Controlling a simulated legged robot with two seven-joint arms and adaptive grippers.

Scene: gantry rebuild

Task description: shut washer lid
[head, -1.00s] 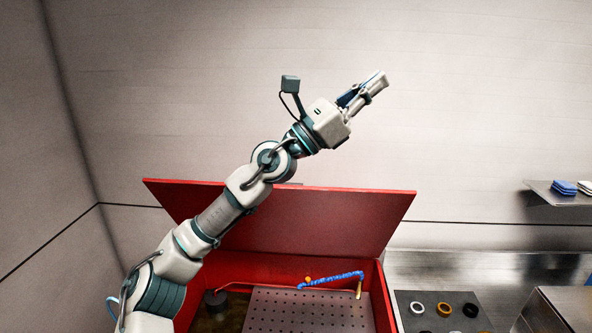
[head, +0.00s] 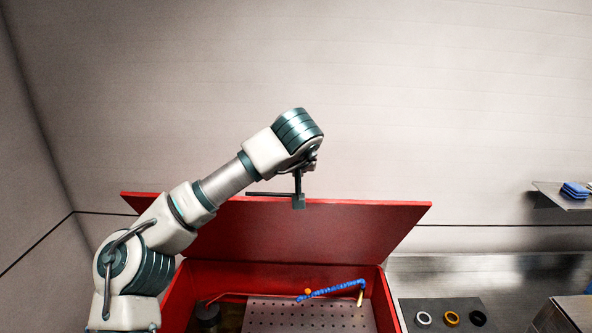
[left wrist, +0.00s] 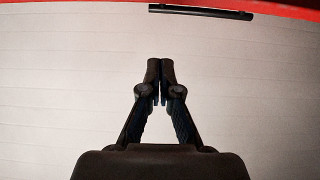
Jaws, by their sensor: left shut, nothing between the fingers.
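The red washer lid (head: 310,230) stands open at the back of the red washer (head: 386,300), tilted up. In the left wrist view a strip of red, likely the lid's edge (left wrist: 75,5), runs along the top, with a dark bar (left wrist: 200,12) below it. My left arm reaches up over the lid, its wrist above the lid's top edge. My left gripper (left wrist: 160,95) is shut and empty in the left wrist view, apart from the red edge, with the pale wall behind it. My right gripper is not in view.
Inside the washer are a perforated plate (head: 300,316) and a blue segmented hose (head: 335,289). Several rings lie on a dark mat (head: 440,303) on the metal counter to the right. A shelf (head: 560,201) with blue items is at the far right.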

